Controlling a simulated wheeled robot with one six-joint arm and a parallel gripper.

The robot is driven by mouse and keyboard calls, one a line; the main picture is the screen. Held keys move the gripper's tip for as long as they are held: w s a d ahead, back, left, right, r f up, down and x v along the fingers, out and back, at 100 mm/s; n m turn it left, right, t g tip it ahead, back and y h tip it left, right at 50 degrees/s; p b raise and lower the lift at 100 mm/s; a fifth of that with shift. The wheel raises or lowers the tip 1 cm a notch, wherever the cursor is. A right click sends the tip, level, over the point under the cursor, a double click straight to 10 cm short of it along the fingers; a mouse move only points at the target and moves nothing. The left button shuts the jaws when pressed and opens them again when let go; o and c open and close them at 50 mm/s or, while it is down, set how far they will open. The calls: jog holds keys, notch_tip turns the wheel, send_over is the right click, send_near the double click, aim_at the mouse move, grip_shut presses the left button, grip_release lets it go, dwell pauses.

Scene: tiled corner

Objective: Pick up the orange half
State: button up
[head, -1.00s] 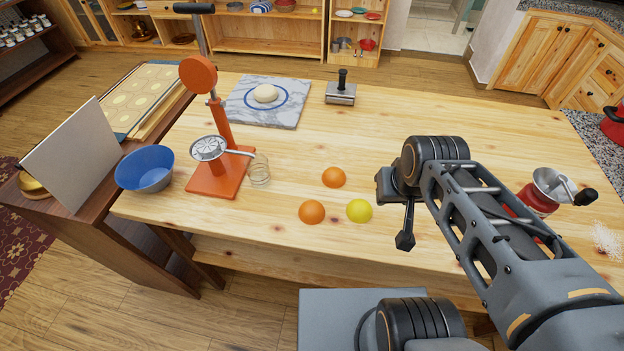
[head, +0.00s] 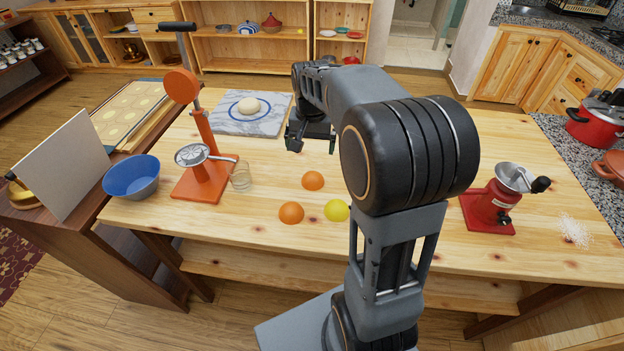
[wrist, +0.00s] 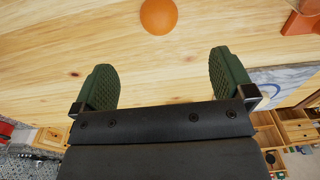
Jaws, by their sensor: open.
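Two orange halves lie on the wooden table in the head view, dome up: one farther back (head: 313,181) and one nearer the front edge (head: 291,212). A yellow lemon half (head: 337,210) lies to the right of the nearer one. My gripper (head: 312,147) is behind them, above the table, partly hidden by my arm. In the wrist view my gripper (wrist: 163,80) has its two green pads wide apart with nothing between them. One orange half (wrist: 158,15) shows beyond the pads at the top edge, partly cut off, apart from them.
An orange juicer press (head: 196,188) and a glass (head: 241,176) stand left of the fruit. A blue bowl (head: 132,178) is farther left. A marble board (head: 230,122) with dough lies behind. A red grinder (head: 492,205) stands right. The table between fruit and grinder is largely clear.

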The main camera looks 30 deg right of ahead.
notch_tip(320, 180, down, 3)
jog(key=w+d+m, duration=0.1)
jog(key=w+d, duration=0.1)
send_over(313, 174)
jog(key=shift+g, duration=0.3)
notch_tip(313, 174, down, 6)
jog(key=shift+s+f+p, duration=0.1)
jog(key=shift+f+p, duration=0.35)
jog(key=shift+f, duration=2.6)
jog(key=c, duration=0.9)
jog(key=shift+r, duration=0.15)
jog(key=shift+c, duration=0.2)
